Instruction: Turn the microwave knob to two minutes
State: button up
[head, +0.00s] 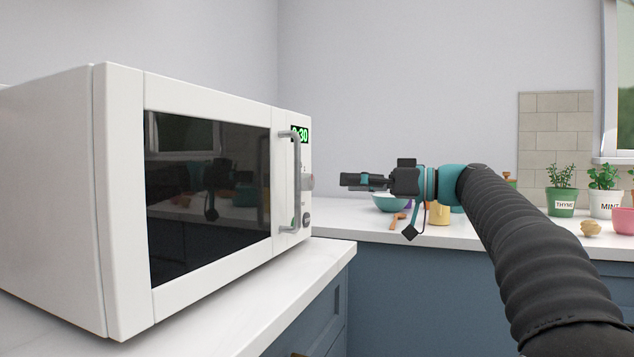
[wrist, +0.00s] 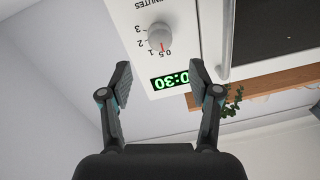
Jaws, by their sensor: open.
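The white microwave (head: 120,200) stands on the counter at the left in the head view, its door shut. Its round grey knob (wrist: 160,37) shows in the wrist view, with a red mark pointing at 0.5 on a scale marked 0.5, 1, 2 and 3. The knob also shows in the head view (head: 308,182), partly behind the door handle. The green display (wrist: 171,80) reads 0:30. My gripper (head: 350,180) is open and empty, to the right of the knob and apart from it. In the wrist view the knob lies beyond the two fingertips, roughly midway between them.
The vertical door handle (head: 296,180) stands out beside the knob. A round button (head: 306,219) sits below the knob. Behind my arm, the back counter (head: 365,228) holds a teal bowl (head: 390,202), a yellow cup (head: 438,214) and potted herbs (head: 562,200).

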aim_at(312, 181)
jog(key=x, duration=0.8)
jog(key=shift+p, duration=0.3)
jog(key=c, duration=1.2)
